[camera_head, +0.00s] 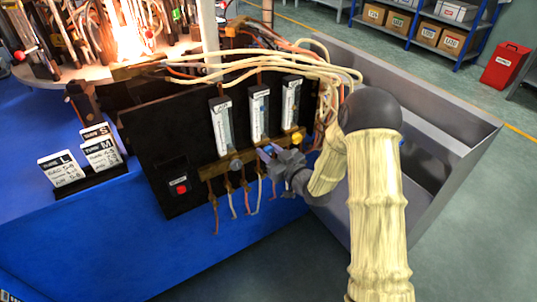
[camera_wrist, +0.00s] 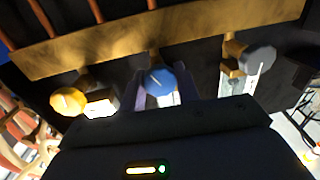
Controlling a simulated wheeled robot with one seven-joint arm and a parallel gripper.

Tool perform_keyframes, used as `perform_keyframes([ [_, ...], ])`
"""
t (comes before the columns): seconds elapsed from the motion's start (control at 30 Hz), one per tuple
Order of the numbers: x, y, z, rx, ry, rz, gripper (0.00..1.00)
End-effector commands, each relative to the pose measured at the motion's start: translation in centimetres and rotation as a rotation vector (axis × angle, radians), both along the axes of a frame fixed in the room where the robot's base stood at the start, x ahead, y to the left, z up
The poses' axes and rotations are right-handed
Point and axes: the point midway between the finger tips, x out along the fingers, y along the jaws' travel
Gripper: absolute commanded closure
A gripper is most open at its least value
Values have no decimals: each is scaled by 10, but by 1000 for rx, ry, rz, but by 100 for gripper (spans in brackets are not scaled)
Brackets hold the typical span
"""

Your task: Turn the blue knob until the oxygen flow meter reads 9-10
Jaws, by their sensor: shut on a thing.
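The blue knob (camera_wrist: 161,81) sits between the two fingers of my gripper (camera_wrist: 163,88) in the wrist view, with a white mark on its face. In the head view my gripper (camera_head: 268,151) reaches the brass bar below the middle flow meter (camera_head: 259,114) and hides most of the knob. The gripper is shut on the knob. Three upright flow meters stand on the black panel (camera_head: 160,140). Their scales are too small to read, so I cannot tell the oxygen reading.
A yellow knob (camera_wrist: 68,101) and a grey knob (camera_wrist: 257,60) flank the blue one on the brass bar (camera_wrist: 110,45). Hoses hang below and run above the panel. A red button (camera_head: 181,188) is at lower left. A grey metal bin (camera_head: 440,120) stands right.

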Motion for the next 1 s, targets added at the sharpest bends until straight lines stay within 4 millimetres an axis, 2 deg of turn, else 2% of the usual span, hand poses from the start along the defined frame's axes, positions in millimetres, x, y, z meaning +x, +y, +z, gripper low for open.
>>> perform_keyframes([
  [0.37,-1,0,0,-40,-26,2,91],
  [0.4,-1,0,0,-40,-26,2,60],
  [0.47,-1,0,0,-40,-26,2,48],
  [0.5,-1,1,0,-40,-26,2,46],
  [0.83,-2,-2,0,-39,-25,1,46],
  [1.0,-15,-13,0,-40,-24,-1,46],
])
